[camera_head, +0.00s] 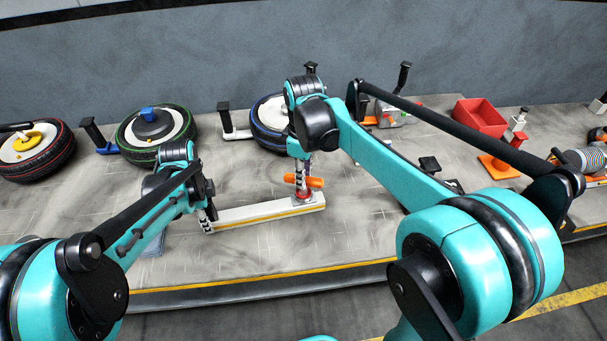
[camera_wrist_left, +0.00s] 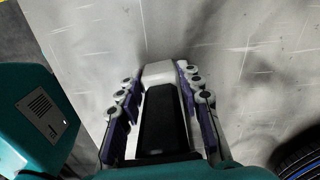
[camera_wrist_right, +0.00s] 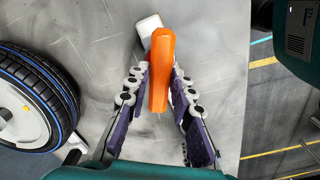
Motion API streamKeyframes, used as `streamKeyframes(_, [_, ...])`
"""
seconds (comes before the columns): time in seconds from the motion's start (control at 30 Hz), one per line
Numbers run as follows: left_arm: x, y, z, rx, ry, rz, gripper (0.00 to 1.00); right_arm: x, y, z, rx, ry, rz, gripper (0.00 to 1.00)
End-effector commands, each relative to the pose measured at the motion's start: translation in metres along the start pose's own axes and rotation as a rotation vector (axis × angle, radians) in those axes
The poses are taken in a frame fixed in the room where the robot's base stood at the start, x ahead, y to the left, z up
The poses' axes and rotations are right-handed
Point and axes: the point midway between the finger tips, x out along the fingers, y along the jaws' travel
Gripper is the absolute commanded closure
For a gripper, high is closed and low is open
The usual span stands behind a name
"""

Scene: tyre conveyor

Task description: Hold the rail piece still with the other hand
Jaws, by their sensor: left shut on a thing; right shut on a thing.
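The rail piece (camera_head: 262,213) is a long pale bar with a yellow stripe, lying flat on the grey surface. My left gripper (camera_head: 207,220) is at its left end. In the left wrist view, its fingers are shut around a black upright handle (camera_wrist_left: 161,122) above the rail's pale end (camera_wrist_left: 163,72). My right gripper (camera_head: 303,180) is at the right end, pointing down. It is shut on an orange handle (camera_head: 312,182), which also shows between its fingers in the right wrist view (camera_wrist_right: 161,70). A pale rail end (camera_wrist_right: 147,25) shows beyond it. The finger contact is partly hidden.
A red bin (camera_head: 480,118) and an orange-based stand (camera_head: 498,167) are at right. The surface's front edge (camera_head: 270,276) has a yellow line. Bare surface lies in front of the rail.

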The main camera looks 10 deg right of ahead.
Motion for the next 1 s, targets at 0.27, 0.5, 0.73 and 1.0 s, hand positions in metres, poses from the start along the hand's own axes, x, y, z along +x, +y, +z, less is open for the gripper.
streamKeyframes(0.27, [-0.0001,0.0004,0.0001,0.000,0.000,0.001,1.00,0.0000,0.0003,0.0001,0.001,0.000,0.001,1.00])
streamKeyframes(0.5, [0.0000,0.0004,0.0001,0.000,0.000,0.001,1.00,0.0000,0.0004,0.0002,0.058,0.000,0.001,1.00])
streamKeyframes(0.73, [0.0000,0.0004,0.0002,0.000,0.000,0.001,1.00,-0.0001,0.0004,0.0003,0.183,0.000,0.001,1.00])
streamKeyframes(1.0, [0.0000,0.0004,0.0002,0.000,0.000,0.001,1.00,-0.0001,0.0004,0.0003,0.340,0.000,0.001,1.00])
